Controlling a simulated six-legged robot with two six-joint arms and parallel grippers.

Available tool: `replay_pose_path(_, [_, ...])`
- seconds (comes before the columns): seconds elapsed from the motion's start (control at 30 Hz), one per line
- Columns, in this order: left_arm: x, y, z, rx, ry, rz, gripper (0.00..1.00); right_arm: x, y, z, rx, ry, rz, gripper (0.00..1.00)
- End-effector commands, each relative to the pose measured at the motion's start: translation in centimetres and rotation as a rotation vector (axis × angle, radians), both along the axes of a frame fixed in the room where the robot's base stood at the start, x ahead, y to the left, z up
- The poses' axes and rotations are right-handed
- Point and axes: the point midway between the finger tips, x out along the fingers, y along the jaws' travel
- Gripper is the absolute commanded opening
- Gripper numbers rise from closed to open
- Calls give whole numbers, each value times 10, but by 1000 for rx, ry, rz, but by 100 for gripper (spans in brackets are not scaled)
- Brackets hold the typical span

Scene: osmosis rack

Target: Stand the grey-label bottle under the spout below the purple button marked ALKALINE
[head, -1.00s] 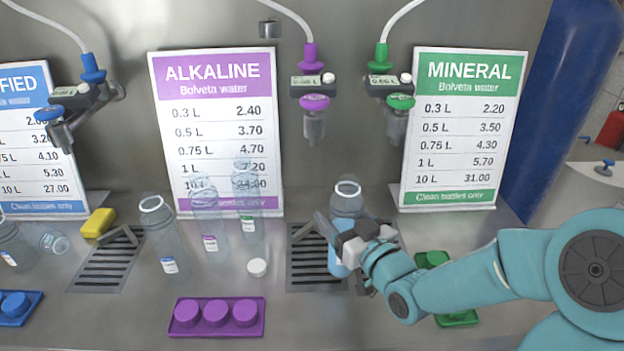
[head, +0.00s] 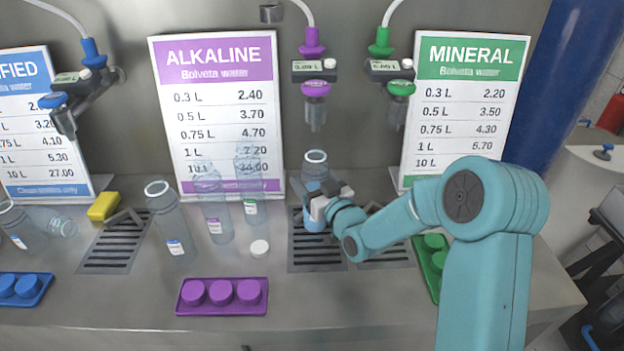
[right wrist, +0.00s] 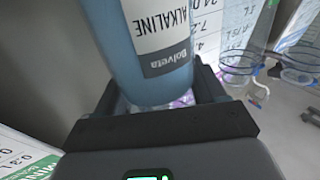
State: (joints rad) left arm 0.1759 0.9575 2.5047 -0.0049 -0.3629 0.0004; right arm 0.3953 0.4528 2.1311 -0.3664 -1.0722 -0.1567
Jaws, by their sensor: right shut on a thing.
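The grey-label bottle (head: 315,170) is upright, clear at the top and blue lower down. Its white label with a grey band reads ALKALINE in the right wrist view (right wrist: 155,45). My right gripper (head: 318,208) is shut around its lower body. In the head view the bottle is over the middle drain grate (head: 318,257), roughly below the spout (head: 315,115) under the purple button (head: 315,88). I cannot tell whether its base touches the grate, because my gripper covers part of it. My left gripper is not in view.
Several clear bottles, one of them here (head: 170,225), stand left of the grate, near a white cap (head: 260,248). A purple cap tray (head: 222,309) lies in front. The green spout (head: 398,115) hangs to the right. A yellow sponge (head: 103,206) lies at left.

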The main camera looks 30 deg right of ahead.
Motion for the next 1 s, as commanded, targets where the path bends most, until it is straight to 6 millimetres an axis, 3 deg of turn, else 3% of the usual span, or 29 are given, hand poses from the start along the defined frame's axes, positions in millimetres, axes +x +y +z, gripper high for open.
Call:
replay_pose_path(0.23, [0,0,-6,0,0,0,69,0,0,-3,0,-2,0,17])
replay_pose_path(0.27, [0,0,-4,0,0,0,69,0,0,-3,0,1,1,79])
replay_pose_path(0.3, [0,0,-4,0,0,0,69,0,0,-2,0,1,1,92])
replay_pose_path(0.33, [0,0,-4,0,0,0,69,0,0,-2,0,1,1,95])
replay_pose_path(0.7, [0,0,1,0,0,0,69,-2,0,2,0,2,0,95])
replay_pose_path(1.0, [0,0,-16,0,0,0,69,-68,4,-2,-1,2,-2,95])
